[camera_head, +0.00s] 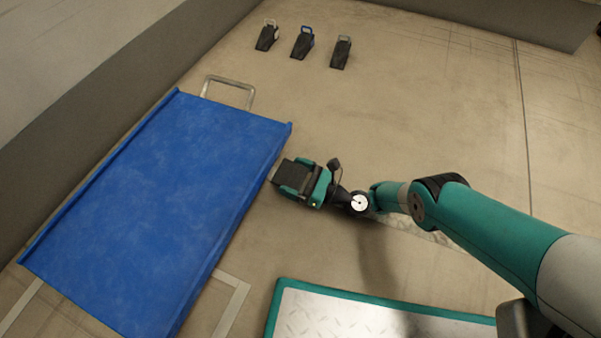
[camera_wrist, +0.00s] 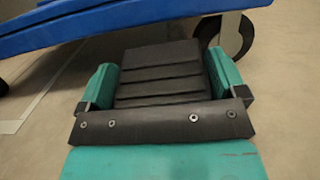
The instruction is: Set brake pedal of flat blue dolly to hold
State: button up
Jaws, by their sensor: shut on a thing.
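The flat blue dolly (camera_head: 155,205) fills the left of the head view, and its blue edge shows at the top of the wrist view (camera_wrist: 130,22). A black ribbed pedal (camera_wrist: 160,72) sticks out at the dolly's right side, and it shows as a dark plate in the head view (camera_head: 290,173). My gripper (camera_head: 299,177) has its green fingers on either side of the pedal and is shut on it. The fingers also show in the wrist view (camera_wrist: 163,85). The pedal's joint to the dolly is hidden, and I cannot tell its exact tilt.
A grey metal handle (camera_head: 238,84) stands at the dolly's far end. A dark wheel (camera_wrist: 240,40) sits under the dolly beyond the pedal. Several black wedges with handles (camera_head: 302,44) lie on the floor at the back. A pale marking (camera_head: 238,302) borders the dolly.

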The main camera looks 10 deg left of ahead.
jog(key=shift+r, duration=0.25)
jog(key=o, duration=1)
jog(key=shift+d+f, duration=0.1)
jog(key=shift+p+v, duration=2.15)
jog(key=shift+v, duration=1.6)
jog(key=shift+w, duration=0.1)
